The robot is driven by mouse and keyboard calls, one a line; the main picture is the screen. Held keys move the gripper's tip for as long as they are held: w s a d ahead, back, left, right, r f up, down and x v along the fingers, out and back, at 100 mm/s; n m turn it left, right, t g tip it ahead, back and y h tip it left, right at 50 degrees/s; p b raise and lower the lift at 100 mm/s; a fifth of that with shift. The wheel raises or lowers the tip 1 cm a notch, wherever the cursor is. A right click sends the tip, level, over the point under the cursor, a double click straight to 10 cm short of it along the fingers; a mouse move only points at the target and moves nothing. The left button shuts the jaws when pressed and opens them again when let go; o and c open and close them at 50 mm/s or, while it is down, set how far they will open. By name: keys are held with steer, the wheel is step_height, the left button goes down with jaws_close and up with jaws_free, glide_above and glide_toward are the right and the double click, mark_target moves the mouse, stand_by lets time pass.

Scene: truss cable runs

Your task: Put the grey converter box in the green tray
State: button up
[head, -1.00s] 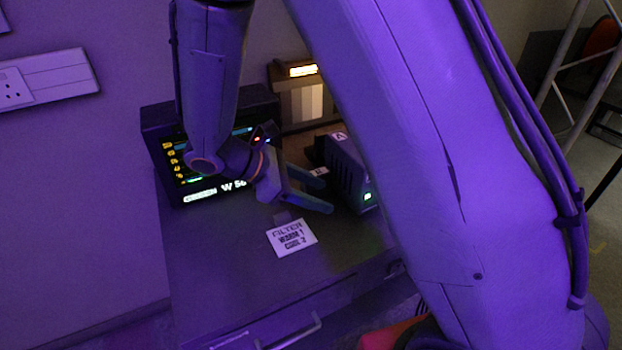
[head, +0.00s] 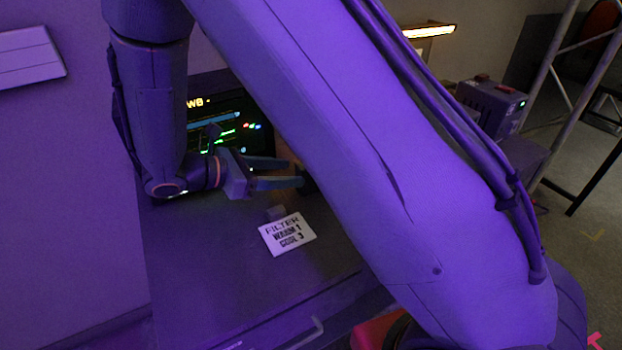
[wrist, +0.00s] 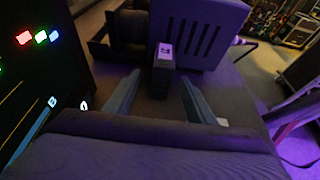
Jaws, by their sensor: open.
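My gripper (head: 300,173) is open and empty, low over the dark bench top. In the wrist view my gripper (wrist: 163,98) points at a small dark box (wrist: 163,78) with a pale label, which stands just beyond the fingertips, roughly centred between them. A larger box with dark slots (wrist: 198,32) stands right behind it. Purple light tints everything, so I cannot tell by colour which is the grey converter box. In the head view my arm hides most of that spot. I cannot make out a green tray in either view.
A lit monitor (head: 228,122) stands behind my gripper, and close on the left in the wrist view (wrist: 35,75). A printed filter card (head: 287,234) is on the bench front. Another box (head: 490,106) stands at right, near a metal frame (head: 565,85).

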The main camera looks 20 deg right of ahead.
mark_target(310, 186)
steer(key=shift+s+p+x, duration=0.2)
steer(key=shift+p+x, duration=0.7)
steer(key=shift+x, duration=3.05)
steer(key=shift+d+r, duration=0.1)
steer(key=shift+c, duration=0.4)
jaws_close()
